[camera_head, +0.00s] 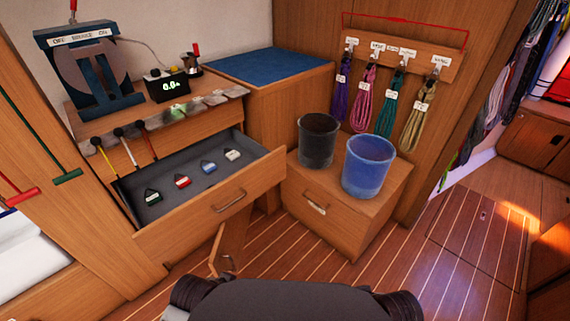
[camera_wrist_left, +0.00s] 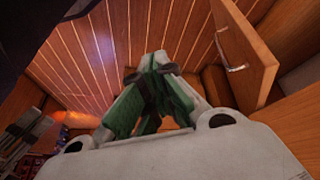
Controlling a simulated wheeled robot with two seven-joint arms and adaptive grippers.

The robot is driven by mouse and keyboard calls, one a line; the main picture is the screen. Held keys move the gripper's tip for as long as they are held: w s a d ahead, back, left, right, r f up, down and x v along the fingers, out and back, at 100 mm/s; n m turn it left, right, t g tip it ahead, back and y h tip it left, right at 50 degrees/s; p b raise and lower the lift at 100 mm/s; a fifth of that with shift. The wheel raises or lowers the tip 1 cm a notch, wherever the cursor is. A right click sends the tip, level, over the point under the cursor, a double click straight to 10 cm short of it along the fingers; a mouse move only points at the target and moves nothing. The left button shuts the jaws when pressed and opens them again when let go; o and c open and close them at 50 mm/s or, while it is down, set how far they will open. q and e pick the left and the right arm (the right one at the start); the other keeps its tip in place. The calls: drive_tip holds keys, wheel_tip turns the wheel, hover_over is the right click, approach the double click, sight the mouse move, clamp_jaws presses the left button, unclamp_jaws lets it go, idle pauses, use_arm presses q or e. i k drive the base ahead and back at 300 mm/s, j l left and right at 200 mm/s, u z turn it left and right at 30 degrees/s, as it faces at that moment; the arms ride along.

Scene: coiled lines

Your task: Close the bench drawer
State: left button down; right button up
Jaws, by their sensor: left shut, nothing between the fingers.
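The bench drawer (camera_head: 207,208) stands pulled out below the bench top in the head view. Its front has a metal handle (camera_head: 230,202). Several small coloured tags, green, red, blue and white, lie on its dark floor. My left gripper (camera_wrist_left: 155,88) shows only in the left wrist view, with its green-lined fingers together and nothing between them. A wooden panel with a handle (camera_wrist_left: 228,45) is beyond it to the right; I cannot tell whether it is the drawer front. Neither gripper shows in the head view.
A small door (camera_head: 230,248) hangs ajar under the drawer. A black bucket (camera_head: 318,140) and a blue bucket (camera_head: 368,168) stand on a wooden box (camera_head: 335,205) to the right. Coiled lines hang behind them. Plank floor (camera_head: 400,260) is clear at the right front.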

sight(165, 232)
drive_tip(key=k+l, duration=0.1)
drive_tip(key=l, duration=0.75)
drive_tip(key=k+l, duration=0.15)
drive_tip(key=l, duration=0.25)
